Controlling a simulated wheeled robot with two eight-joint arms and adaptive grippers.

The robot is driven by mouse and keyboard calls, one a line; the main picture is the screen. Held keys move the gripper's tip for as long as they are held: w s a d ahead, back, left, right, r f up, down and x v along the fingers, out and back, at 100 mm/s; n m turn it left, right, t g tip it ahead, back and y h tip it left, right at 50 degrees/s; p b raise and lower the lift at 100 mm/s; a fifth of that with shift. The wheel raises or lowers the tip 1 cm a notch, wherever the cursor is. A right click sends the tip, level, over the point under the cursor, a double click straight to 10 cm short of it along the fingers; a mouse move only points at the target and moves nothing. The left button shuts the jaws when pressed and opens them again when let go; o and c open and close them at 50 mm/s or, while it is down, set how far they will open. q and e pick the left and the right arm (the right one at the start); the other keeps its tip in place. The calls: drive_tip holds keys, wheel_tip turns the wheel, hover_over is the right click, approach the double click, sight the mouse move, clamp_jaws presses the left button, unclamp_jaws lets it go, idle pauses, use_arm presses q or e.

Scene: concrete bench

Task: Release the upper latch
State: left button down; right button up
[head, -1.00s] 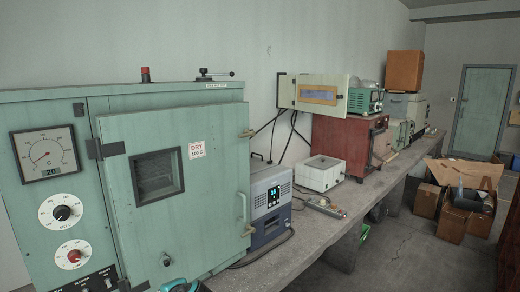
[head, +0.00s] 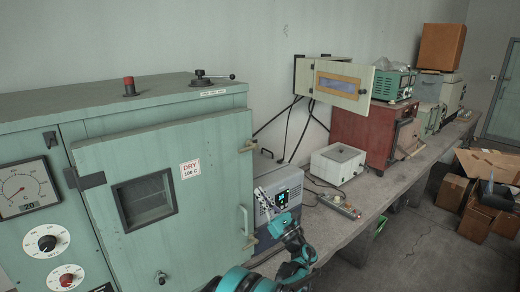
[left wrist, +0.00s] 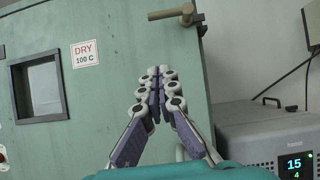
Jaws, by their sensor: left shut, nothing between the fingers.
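The upper latch (head: 247,145) is a brass-coloured lever at the top right edge of the green oven's door (head: 150,215). In the left wrist view the upper latch (left wrist: 180,13) points left from its mount, its bar roughly level. My left gripper (head: 264,194) is below and a little right of the latch in the head view, apart from it. In the left wrist view the left gripper (left wrist: 158,72) has its fingers together and empty, tips below the latch. A lower latch (head: 250,243) sits on the same door edge. My right gripper is not in view.
A grey box with a lit display (head: 283,198) stands right of the oven, partly hidden by my left arm. A vertical door handle (head: 243,220) lies between the latches. A white box (head: 338,163) and a red cabinet (head: 360,135) stand farther along the bench (head: 385,195).

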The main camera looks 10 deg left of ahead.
use_arm(q)
drive_tip(key=shift+w+d+r+m+t, duration=0.1)
drive_tip(key=shift+w+d+m+t, duration=0.05)
drive_tip(key=shift+d, duration=0.25)
drive_tip(key=shift+w+d+m+t, duration=0.1)
drive_tip(key=shift+d+m+t, duration=0.05)
drive_tip(key=shift+d, duration=0.2)
drive_tip(key=s+d+r+p+x, duration=0.1)
drive_tip(key=r+x, duration=0.1)
drive_tip(key=x, duration=1.1)
drive_tip(key=shift+d+r, duration=0.2)
drive_tip(key=shift+r, duration=0.05)
